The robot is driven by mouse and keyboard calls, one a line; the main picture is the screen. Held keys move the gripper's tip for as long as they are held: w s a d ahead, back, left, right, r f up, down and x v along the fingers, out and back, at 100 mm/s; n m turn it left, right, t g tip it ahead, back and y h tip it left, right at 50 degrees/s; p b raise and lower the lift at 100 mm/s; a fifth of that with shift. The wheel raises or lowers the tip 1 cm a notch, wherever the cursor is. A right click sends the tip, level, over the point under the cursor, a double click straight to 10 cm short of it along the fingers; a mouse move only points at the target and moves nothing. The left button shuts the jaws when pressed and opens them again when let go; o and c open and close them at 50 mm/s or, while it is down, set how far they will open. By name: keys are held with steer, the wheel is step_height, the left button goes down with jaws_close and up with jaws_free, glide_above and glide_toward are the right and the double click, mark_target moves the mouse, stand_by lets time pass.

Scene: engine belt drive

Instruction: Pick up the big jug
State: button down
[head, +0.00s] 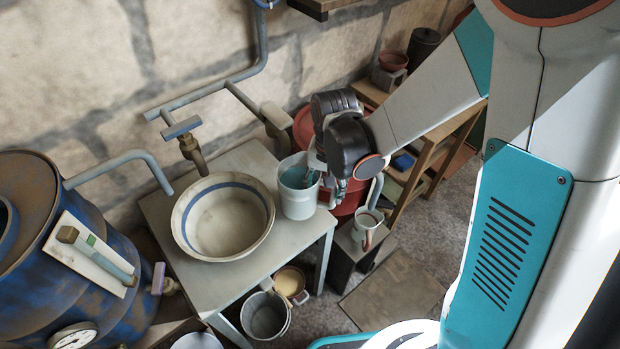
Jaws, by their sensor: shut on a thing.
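The big jug (298,204), a pale white-blue vessel with a bluish inside, stands upright at the right end of the small table (258,160), beside a wide bowl. My gripper (316,178) is at the jug's right side, shut on it near the rim. The fingertips and the jug's handle are mostly hidden by the gripper itself. I cannot tell whether the jug's base touches the table. A smaller pale jug (366,224) stands lower right on a dark stand.
The bowl (222,217) with a blue band fills the table's middle, under a pipe and tap (192,150). A rusty blue drum (40,240) is at left. A wooden shelf (440,150) stands right. A bucket (265,315) sits below the table's front.

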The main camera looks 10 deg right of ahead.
steer(key=s+d+p, duration=0.2)
steer(key=s+d, duration=0.5)
steer(key=s, duration=0.4)
steer(key=shift+d, duration=0.3)
steer(key=shift+s, duration=0.2)
stand_by(0.5)
